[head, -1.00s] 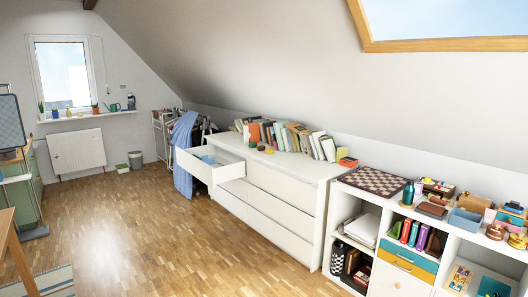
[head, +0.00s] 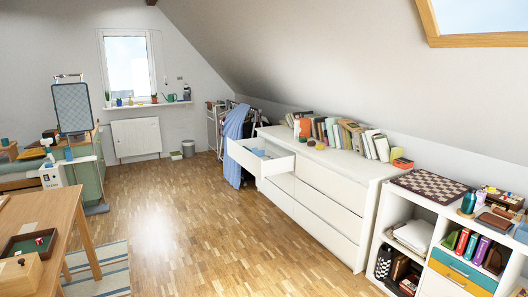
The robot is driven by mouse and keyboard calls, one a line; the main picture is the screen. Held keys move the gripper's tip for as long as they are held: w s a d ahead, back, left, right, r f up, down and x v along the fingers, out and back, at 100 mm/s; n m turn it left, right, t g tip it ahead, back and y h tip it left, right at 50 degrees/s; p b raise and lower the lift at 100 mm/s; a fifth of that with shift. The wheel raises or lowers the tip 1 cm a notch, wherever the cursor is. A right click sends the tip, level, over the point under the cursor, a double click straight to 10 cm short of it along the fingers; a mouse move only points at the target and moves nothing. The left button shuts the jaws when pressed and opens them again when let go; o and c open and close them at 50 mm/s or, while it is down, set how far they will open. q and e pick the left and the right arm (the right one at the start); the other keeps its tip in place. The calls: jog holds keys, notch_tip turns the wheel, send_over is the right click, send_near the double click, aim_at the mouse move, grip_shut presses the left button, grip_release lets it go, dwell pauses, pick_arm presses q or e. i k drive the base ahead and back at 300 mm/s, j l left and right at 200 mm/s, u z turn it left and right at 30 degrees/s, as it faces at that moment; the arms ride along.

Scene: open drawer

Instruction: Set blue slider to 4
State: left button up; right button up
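I cannot make out a blue slider in the head view. A small white box-like device (head: 53,176) with dark marks on its front stands at the left, by the wooden table; it is too small to tell whether it carries a slider or a scale. Neither of my grippers is in view.
A wooden table (head: 50,212) with a tray (head: 14,249) and a wooden box (head: 20,274) is at the lower left. A white dresser (head: 318,205) has its top-left drawer (head: 246,157) pulled open. A white shelf (head: 392,212) stands at the right. The parquet floor between is free.

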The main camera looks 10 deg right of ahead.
aim_at(259, 153)
jog(key=i+z, duration=0.35)
jog(key=i, duration=4.3)
